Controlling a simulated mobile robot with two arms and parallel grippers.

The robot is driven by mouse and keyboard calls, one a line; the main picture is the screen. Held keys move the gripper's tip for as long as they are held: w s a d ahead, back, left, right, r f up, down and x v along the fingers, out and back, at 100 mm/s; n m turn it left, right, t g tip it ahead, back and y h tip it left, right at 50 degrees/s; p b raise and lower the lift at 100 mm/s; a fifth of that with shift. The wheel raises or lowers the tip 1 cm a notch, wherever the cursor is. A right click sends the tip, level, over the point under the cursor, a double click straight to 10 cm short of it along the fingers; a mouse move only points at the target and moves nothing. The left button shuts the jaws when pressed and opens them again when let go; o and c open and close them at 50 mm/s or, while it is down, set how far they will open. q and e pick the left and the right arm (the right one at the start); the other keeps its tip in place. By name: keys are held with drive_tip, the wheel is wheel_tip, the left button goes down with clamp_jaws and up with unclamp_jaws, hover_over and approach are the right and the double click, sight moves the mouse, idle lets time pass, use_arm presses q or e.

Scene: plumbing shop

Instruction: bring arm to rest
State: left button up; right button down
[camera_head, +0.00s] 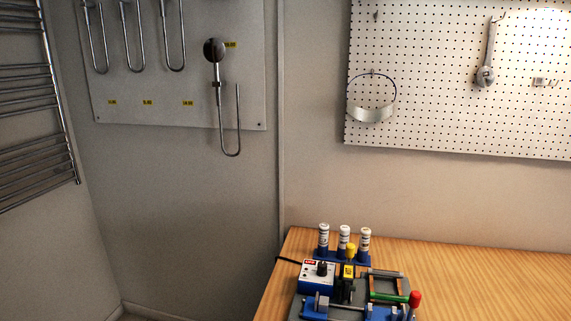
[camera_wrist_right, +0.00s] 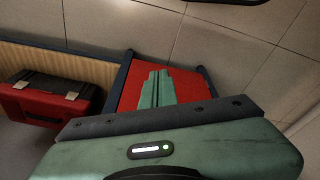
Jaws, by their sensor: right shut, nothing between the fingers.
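My right gripper (camera_wrist_right: 157,74) shows in the right wrist view. Its two green fingers lie together with nothing between them, so it is shut and empty. Behind the fingers is a red surface with dark blue edges. Neither arm nor gripper shows in the head view, and my left gripper is in no view.
A wooden workbench (camera_head: 480,285) fills the lower right of the head view. It bears white-capped bottles (camera_head: 344,236) and a blue-and-white control box (camera_head: 317,276). A pegboard (camera_head: 430,110) hangs above. In the wrist view, a red toolbox (camera_wrist_right: 42,104) is at left.

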drive_tip(key=s+d+f+g+b, duration=0.1)
drive_tip(key=s+d+f, duration=0.2)
drive_tip(key=s+f, duration=1.4)
wheel_tip(320, 180, down, 3)
drive_tip(key=shift+s+r, duration=0.1)
drive_tip(key=shift+s, duration=0.3)
drive_tip(key=shift+d, duration=0.1)
